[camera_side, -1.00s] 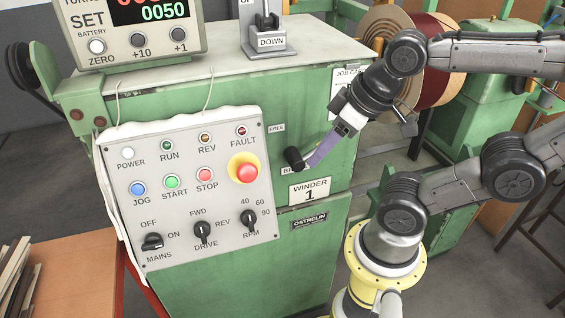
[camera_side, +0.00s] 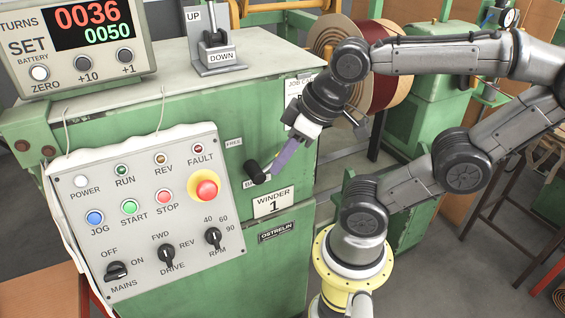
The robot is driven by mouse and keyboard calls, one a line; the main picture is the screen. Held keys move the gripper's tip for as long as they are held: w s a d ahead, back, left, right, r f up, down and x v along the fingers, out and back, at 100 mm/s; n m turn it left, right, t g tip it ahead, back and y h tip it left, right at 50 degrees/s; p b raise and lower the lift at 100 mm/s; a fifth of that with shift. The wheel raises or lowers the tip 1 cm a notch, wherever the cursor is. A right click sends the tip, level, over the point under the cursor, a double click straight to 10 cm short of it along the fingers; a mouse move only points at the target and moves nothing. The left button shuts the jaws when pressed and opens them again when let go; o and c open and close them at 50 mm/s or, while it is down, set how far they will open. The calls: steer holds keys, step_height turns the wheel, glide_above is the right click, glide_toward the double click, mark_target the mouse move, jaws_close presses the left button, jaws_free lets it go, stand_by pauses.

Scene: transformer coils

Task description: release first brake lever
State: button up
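The brake lever's black knob (camera_side: 255,171) sticks out of the green front of winder 1, to the right of the control panel. It is beside the partly covered lower label, of which only the start shows, and below the FREE label (camera_side: 234,142). My gripper (camera_side: 276,164) points down and left, with its purple finger part ending at or very near the knob's right side. I cannot tell whether it touches the lever or how far apart the fingers are. The lever's shaft is mostly hidden behind the knob and fingers.
The control panel (camera_side: 143,215) with buttons and knobs is left of the lever. A counter box (camera_side: 82,40) reading 0036 over 0050 and an UP/DOWN switch (camera_side: 212,50) stand on top. Wire spools (camera_side: 375,75) are behind my arm. The WINDER 1 plate (camera_side: 273,202) is just below.

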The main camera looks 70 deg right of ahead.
steer(key=shift+s+d+f+n, duration=0.2)
steer(key=shift+s+n, duration=0.1)
steer(key=shift+n, duration=0.4)
jaws_close()
steer(key=d+f+n+g+h, duration=0.1)
steer(key=n+h, duration=0.2)
steer(key=n, duration=0.6)
steer(key=s+d+f+n+g+h, duration=0.1)
steer(key=n+h, duration=0.2)
steer(key=n, duration=0.6)
steer(key=s+d+f+n+g+h, duration=0.1)
steer(key=n+h, duration=0.2)
steer(key=n, duration=0.6)
steer(key=shift+s+f+h, duration=0.2)
steer(key=shift+f+h, duration=0.1)
steer(key=shift+f, duration=0.1)
steer(key=shift+d, duration=0.15)
